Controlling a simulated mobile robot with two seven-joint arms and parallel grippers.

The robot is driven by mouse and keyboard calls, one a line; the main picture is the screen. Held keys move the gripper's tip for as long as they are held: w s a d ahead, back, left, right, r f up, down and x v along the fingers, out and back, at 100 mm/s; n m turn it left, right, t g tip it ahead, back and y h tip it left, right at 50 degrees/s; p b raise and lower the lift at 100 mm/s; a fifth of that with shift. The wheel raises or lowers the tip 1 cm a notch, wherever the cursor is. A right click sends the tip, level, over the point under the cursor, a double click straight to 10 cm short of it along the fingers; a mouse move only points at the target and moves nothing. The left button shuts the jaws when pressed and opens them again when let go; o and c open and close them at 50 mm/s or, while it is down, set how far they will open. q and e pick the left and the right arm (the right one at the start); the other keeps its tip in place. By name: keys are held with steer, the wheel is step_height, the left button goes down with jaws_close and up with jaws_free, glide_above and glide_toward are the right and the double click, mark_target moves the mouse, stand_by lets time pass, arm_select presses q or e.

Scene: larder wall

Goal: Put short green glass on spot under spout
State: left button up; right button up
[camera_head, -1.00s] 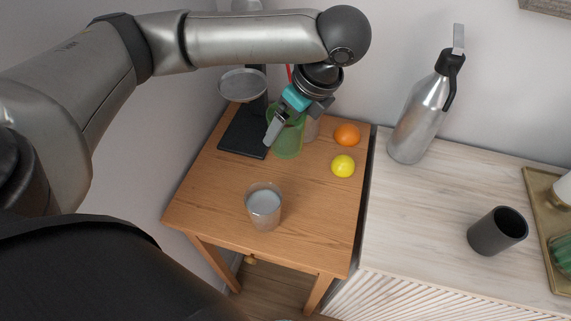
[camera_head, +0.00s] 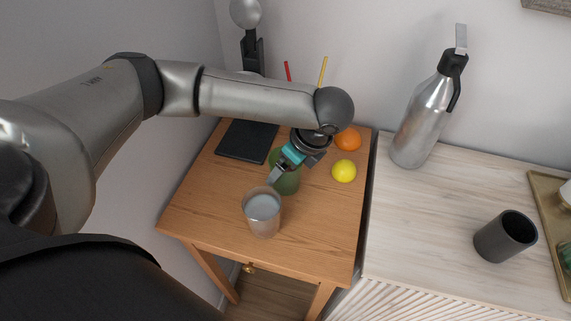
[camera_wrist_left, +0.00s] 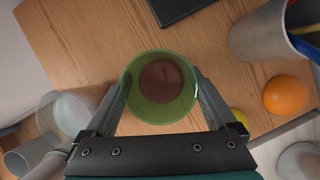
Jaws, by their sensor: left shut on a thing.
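The green glass (camera_head: 287,184) is held between the fingers of my left gripper (camera_head: 291,172) over the wooden table, close behind a clear glass. In the left wrist view the green glass (camera_wrist_left: 160,88) shows from above, with its open rim up and a brown patch seen through it. The gripper fingers (camera_wrist_left: 163,95) press on both sides of it. I cannot tell whether its bottom touches the table. A dark device with a flat black base (camera_head: 246,141) and a column (camera_head: 252,52) stands at the table's back left. My arm hides its middle, so its spout is unclear.
A clear glass with pale contents (camera_head: 262,213) stands at the table's front. An orange (camera_head: 347,138) and a lemon (camera_head: 343,170) lie on the right. A cup with sticks (camera_wrist_left: 268,32) stands behind. A steel bottle (camera_head: 420,125) and dark mug (camera_head: 505,236) stand on the sideboard.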

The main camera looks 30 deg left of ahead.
arm_select(q)
steer(key=o, duration=1.4)
steer(key=shift+f, duration=0.1)
steer(key=shift+o, duration=0.2)
